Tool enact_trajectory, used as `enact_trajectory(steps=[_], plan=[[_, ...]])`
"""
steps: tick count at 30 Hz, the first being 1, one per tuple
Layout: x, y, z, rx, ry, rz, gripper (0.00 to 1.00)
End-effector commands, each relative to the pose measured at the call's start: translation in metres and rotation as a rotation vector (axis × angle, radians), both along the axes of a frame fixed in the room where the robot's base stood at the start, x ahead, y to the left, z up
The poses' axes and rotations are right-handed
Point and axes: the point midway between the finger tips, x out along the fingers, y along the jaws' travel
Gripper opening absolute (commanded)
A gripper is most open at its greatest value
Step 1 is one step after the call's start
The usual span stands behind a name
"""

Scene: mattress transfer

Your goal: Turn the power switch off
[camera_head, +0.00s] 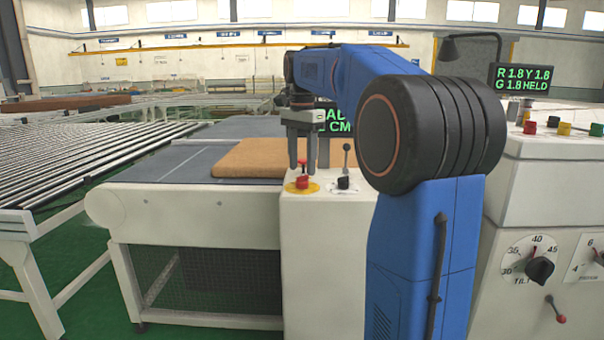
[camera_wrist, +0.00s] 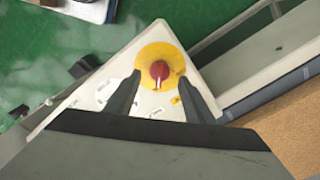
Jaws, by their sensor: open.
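A red knob with a white mark (camera_wrist: 160,70) sits on a round yellow plate (camera_wrist: 142,56) on top of a white console; it looks like the power switch, though I read no label on it. In the wrist view the white mark points toward the lower edge of the picture. In the head view the red knob (camera_head: 302,181) is below my gripper (camera_head: 308,167). My gripper is open, its two fingers apart. In the wrist view my gripper (camera_wrist: 159,84) has one finger on each side of the knob; I cannot tell whether they touch it.
A black-knobbed lever (camera_head: 345,165) stands just right of the red knob. A brown mattress slab (camera_head: 250,158) lies on the grey conveyor behind. At the right, a console carries a tilt dial (camera_head: 539,269), a red-tipped lever (camera_head: 560,318) and coloured buttons.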

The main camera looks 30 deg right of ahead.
Motion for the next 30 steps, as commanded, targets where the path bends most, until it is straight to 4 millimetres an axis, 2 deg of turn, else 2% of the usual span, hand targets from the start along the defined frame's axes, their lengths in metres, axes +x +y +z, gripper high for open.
enact_trajectory(steps=[3, 8, 19, 20, 24, 25, 30], plan=[[-0.001, 0.000, -0.017, 0.001, 0.002, 0.000, 0.48], [0.000, 0.000, -0.030, 0.000, 0.001, 0.000, 0.48], [0.000, 0.000, -0.034, 0.000, -0.001, 0.000, 0.48], [0.000, 0.000, -0.034, 0.000, -0.001, 0.000, 0.44], [0.000, 0.000, -0.034, 0.000, 0.000, 0.000, 0.10], [0.000, 0.000, -0.034, 0.000, 0.000, 0.000, 0.07], [0.000, 0.000, -0.034, 0.000, 0.000, 0.004, 0.07]])
